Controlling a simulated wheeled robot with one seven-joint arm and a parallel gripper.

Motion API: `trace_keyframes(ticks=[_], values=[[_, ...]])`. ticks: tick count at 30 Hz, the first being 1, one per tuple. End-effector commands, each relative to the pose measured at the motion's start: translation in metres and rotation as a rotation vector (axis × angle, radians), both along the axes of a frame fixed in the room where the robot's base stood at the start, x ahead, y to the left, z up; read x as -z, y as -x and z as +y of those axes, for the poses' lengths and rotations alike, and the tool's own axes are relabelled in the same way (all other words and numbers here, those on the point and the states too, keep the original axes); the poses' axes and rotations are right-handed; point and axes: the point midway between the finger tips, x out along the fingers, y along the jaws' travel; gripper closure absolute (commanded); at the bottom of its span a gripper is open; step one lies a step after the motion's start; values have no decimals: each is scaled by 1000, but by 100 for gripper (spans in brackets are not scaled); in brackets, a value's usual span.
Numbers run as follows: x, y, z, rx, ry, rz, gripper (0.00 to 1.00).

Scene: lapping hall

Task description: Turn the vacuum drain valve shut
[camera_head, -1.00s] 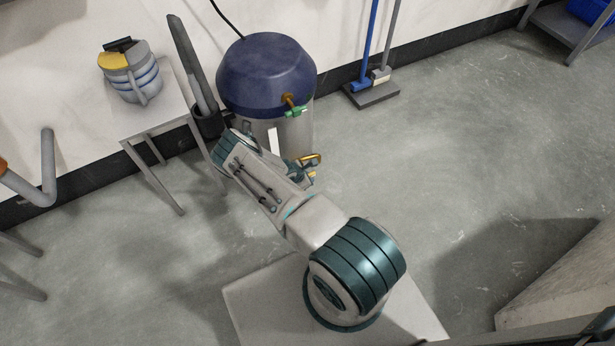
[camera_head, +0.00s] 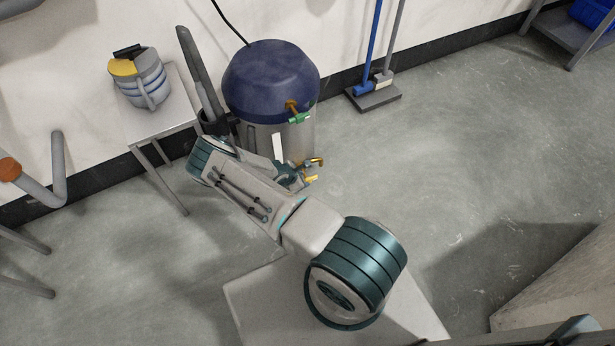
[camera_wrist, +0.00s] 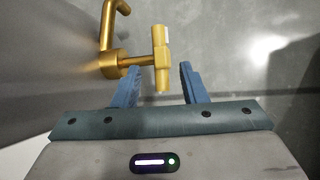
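The vacuum (camera_head: 270,80) stands against the wall, with a navy lid and a grey metal drum. The brass drain valve (camera_head: 315,162) sticks out low on the drum's right side. In the wrist view the valve's brass pipe (camera_wrist: 108,35) bends at upper left, and a stem leads right to its T-shaped handle (camera_wrist: 161,60). My gripper (camera_wrist: 160,70) is open, its blue fingers left and right of the handle's near end. Gaps show on both sides, wider on the right. In the head view my gripper (camera_head: 293,176) is beside the valve, partly hidden by my arm.
A green-handled brass fitting (camera_head: 299,117) sits higher on the vacuum. A small table (camera_head: 165,115) with a striped jug (camera_head: 143,82) stands left. The floor (camera_head: 430,170) to the right is clear.

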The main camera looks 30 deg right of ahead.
Motion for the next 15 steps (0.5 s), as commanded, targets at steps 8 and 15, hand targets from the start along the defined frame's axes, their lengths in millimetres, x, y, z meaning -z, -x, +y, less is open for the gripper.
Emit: trace_keyframes(ticks=[8, 15], values=[[-41, 9, 26, 0, -1, 1, 61], [-47, 11, 31, 0, -1, 1, 61]])
